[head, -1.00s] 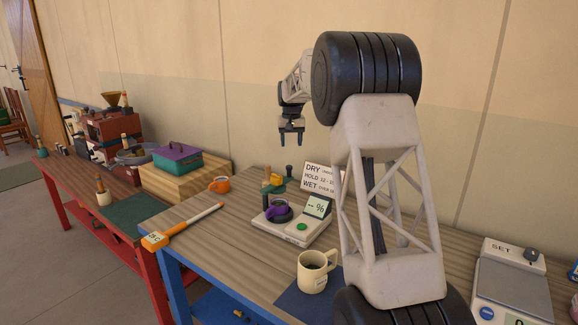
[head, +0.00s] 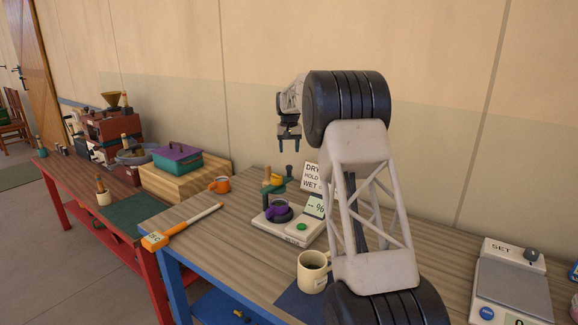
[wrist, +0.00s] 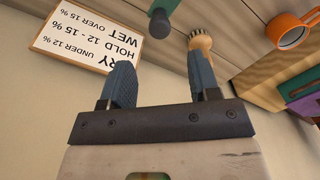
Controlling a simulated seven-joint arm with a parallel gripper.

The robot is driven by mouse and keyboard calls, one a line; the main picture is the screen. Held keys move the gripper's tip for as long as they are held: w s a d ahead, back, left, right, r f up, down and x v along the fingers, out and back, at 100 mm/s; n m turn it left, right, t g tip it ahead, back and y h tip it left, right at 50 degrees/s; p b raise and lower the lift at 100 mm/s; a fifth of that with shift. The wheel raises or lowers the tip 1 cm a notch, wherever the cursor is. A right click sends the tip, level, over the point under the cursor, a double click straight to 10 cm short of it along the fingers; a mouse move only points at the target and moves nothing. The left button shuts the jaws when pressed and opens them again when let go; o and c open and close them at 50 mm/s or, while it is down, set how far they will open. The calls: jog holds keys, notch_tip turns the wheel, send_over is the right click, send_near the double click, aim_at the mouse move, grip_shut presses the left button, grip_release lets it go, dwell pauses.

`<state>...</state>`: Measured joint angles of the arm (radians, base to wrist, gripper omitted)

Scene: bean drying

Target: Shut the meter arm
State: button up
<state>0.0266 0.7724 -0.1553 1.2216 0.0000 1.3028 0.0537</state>
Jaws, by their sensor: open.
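The meter (head: 292,228) is a pale box on the wooden bench in the head view. It has a green button, a lit display and a dark round cup with a purple thing in it. Its green meter arm (head: 279,187) stands raised above the cup, beside a tan post, with a dark upright knob (head: 289,171). My gripper (head: 289,146) hangs open and empty above and behind the meter, apart from it. In the wrist view, its two blue-grey fingers (wrist: 161,85) are spread. Part of the green arm (wrist: 182,10) and the dark knob (wrist: 159,23) show beyond them.
A sign (head: 312,179) stands behind the meter, partly covered by my arm. A cream mug (head: 312,274) stands in front. An orange mug (head: 220,185), an orange-handled tool (head: 182,227) and a lidded box (head: 178,160) are to the left. A scale (head: 511,283) is at right.

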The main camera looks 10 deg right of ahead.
aim_at(289, 166)
jog(key=shift+f, duration=3.9)
grip_shut()
